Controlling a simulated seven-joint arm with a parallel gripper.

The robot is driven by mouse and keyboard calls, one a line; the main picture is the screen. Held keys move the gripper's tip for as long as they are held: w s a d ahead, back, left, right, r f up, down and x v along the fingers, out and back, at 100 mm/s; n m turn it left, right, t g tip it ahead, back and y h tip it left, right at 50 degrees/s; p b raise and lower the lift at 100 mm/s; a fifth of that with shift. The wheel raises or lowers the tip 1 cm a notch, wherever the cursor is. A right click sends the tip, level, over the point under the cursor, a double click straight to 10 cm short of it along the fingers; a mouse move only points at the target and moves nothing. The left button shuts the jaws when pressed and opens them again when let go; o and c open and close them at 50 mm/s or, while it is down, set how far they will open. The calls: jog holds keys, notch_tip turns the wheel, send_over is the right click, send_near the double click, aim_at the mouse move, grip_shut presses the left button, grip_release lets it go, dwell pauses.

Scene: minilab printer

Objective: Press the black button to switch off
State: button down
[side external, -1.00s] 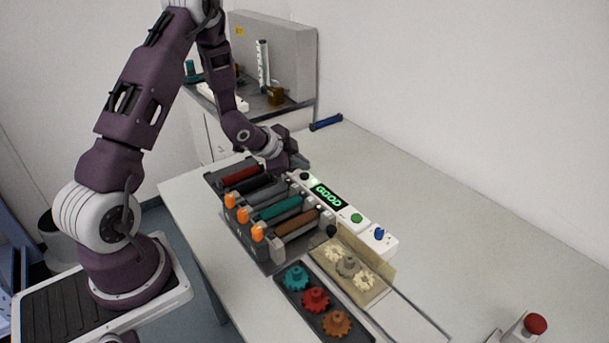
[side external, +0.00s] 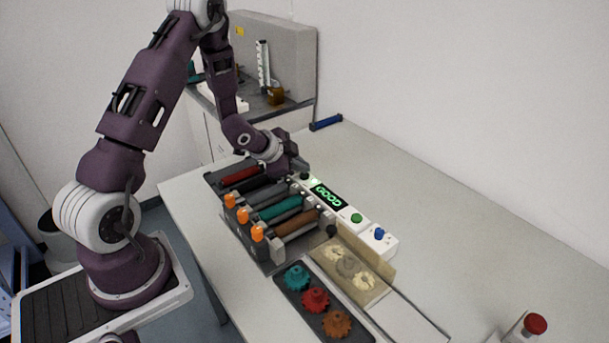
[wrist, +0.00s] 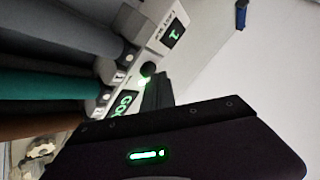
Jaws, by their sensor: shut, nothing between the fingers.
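The black button (side external: 304,176) sits at the far end of the white control panel, beside the lit green "GOOD" display (side external: 328,196). In the wrist view the black button (wrist: 148,69) stands just beyond my fingertips, with a green glow beside it. My gripper (side external: 302,167) is shut and empty, pointing down at the button's end of the panel. In the wrist view my dark fingers (wrist: 155,90) almost overlap the button; I cannot tell whether they touch it. The "GOOD" display (wrist: 124,102) is partly hidden by my gripper there.
Green (side external: 357,218) and blue (side external: 379,233) buttons sit farther along the panel. Coloured rollers (side external: 281,208) with orange knobs lie beside it. A clear box (side external: 385,276) covers pale gears; a dark tray (side external: 352,334) holds coloured gears. A red button (side external: 535,323) stands lower right.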

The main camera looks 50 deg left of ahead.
aim_at(302, 176)
jog(key=shift+f, duration=0.45)
dwell(0.5)
jog(key=shift+r, duration=0.85)
jog(key=shift+r, duration=2.55)
